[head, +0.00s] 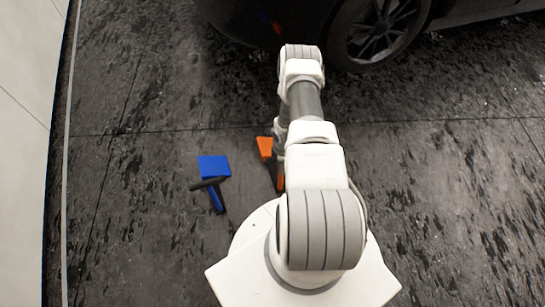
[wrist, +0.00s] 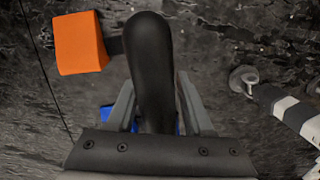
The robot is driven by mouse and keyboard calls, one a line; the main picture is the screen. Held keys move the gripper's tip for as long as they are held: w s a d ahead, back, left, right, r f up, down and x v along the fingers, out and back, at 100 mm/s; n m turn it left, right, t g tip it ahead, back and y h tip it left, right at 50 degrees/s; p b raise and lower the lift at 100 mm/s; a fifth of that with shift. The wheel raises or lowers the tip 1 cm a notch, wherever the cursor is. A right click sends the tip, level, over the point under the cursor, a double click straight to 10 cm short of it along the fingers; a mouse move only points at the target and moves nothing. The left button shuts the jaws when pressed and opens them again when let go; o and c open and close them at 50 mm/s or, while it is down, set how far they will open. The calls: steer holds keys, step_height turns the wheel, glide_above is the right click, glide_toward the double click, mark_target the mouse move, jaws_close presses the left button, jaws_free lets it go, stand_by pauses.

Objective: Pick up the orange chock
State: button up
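The orange chock (head: 265,148) lies on the dark floor just left of my arm in the head view, partly hidden behind it. In the wrist view its orange block (wrist: 80,42) is at the upper left, with a dark bar running right from it. My gripper (wrist: 155,79) has its two grey fingers apart. The orange block is outside them, up and to the left. A black rounded shape stands between the fingers and hides what is behind it. In the head view my arm hides the gripper.
A blue chock (head: 213,167) with a black bar lies left of the orange one. A dark car with a wheel (head: 375,35) stands at the top. A pale wall (head: 25,110) runs along the left edge. The floor on the right is clear.

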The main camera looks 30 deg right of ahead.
jaws_close()
stand_by(0.9)
steer(key=shift+w+r, duration=0.1)
